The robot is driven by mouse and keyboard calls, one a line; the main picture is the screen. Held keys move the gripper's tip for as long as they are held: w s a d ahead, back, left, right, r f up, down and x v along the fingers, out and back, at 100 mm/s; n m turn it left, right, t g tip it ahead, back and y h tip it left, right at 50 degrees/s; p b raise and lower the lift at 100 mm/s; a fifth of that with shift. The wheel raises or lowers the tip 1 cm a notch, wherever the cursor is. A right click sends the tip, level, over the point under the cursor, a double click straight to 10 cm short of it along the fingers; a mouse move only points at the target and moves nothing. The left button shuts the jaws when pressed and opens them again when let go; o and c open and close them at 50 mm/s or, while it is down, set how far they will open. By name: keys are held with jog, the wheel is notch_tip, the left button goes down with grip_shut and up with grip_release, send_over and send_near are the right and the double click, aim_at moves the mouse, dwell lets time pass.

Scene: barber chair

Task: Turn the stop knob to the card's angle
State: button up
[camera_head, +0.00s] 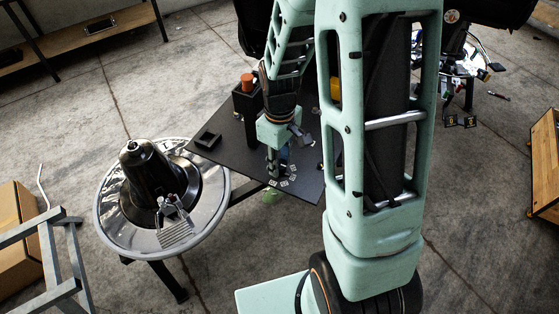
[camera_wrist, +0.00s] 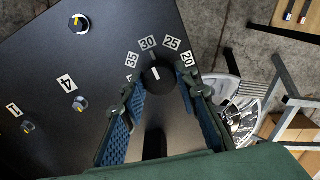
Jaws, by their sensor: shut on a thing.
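The stop knob (camera_wrist: 158,77) is round and black with a short white pointer line. In the wrist view it sits between the fingertips of my gripper (camera_wrist: 164,90), which is shut on it. The pointer line lies roughly toward the 30 label (camera_wrist: 148,43). Labels 35 (camera_wrist: 132,60), 25 (camera_wrist: 172,43) and 20 (camera_wrist: 187,59) fan around the knob's far side. In the head view my gripper (camera_head: 273,172) reaches down to the dark table (camera_head: 240,150), beside small white labels; the knob is hidden there. I cannot make out a card giving the target angle.
Other small knobs stand on the panel at left in the wrist view, near labels 4 (camera_wrist: 66,83) and 1 (camera_wrist: 13,110). A round chair base (camera_head: 110,232) is at left.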

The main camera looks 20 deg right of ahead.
jog(key=shift+m, duration=0.3)
jog(key=m+b, duration=0.1)
jog(key=m, duration=0.2)
jog(key=shift+m, duration=0.3)
jog(key=m+b, duration=0.1)
jog(key=m, duration=0.3)
jog(key=shift+m, duration=0.4)
jog(key=o, duration=1.1)
jog(key=shift+o, duration=0.2)
jog(key=shift+r, duration=0.1)
